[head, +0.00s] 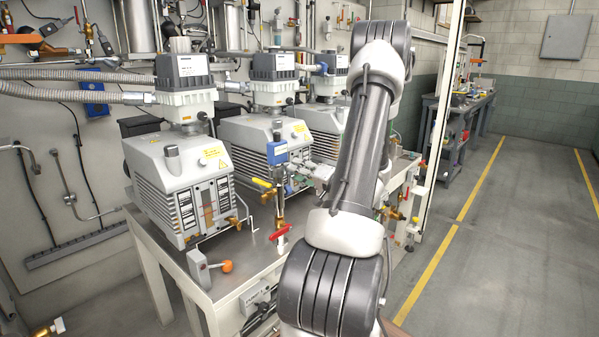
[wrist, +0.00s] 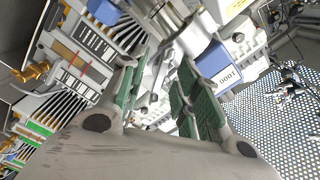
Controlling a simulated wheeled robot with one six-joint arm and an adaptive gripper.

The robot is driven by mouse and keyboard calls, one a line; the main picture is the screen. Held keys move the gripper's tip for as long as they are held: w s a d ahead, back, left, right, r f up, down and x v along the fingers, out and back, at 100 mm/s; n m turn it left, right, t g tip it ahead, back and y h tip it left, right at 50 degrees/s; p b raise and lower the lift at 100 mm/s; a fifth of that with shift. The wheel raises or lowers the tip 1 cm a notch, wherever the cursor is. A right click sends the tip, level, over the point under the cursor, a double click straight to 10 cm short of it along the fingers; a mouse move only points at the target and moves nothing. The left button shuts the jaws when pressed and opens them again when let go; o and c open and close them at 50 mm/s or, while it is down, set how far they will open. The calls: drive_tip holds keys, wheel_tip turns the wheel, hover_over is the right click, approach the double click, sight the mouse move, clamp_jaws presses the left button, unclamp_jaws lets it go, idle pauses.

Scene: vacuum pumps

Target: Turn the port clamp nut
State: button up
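In the wrist view, my gripper (wrist: 157,88) has two green-padded fingers spread apart. Metal fittings (wrist: 156,78) of a pump port show in the gap between and beyond the fingers. They look like a clamp with small screw parts, but I cannot make out the nut clearly, nor whether a pad touches it. In the head view, my arm reaches across the bench and hides part of the port area.
A blue box marked 1000 (wrist: 226,66) sits close to the right finger. The front pump (head: 180,185) and others stand along the bench (head: 165,250). A red valve handle (head: 279,232), a yellow handle (head: 262,183) and an orange knob (head: 226,266) stick out nearby. The floor at right is clear.

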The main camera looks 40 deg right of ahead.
drive_tip(key=shift+s, duration=0.15)
drive_tip(key=shift+s+d, duration=0.1)
drive_tip(key=shift+s, duration=0.8)
drive_tip(key=s, duration=0.6)
drive_tip(key=shift+d, duration=0.25)
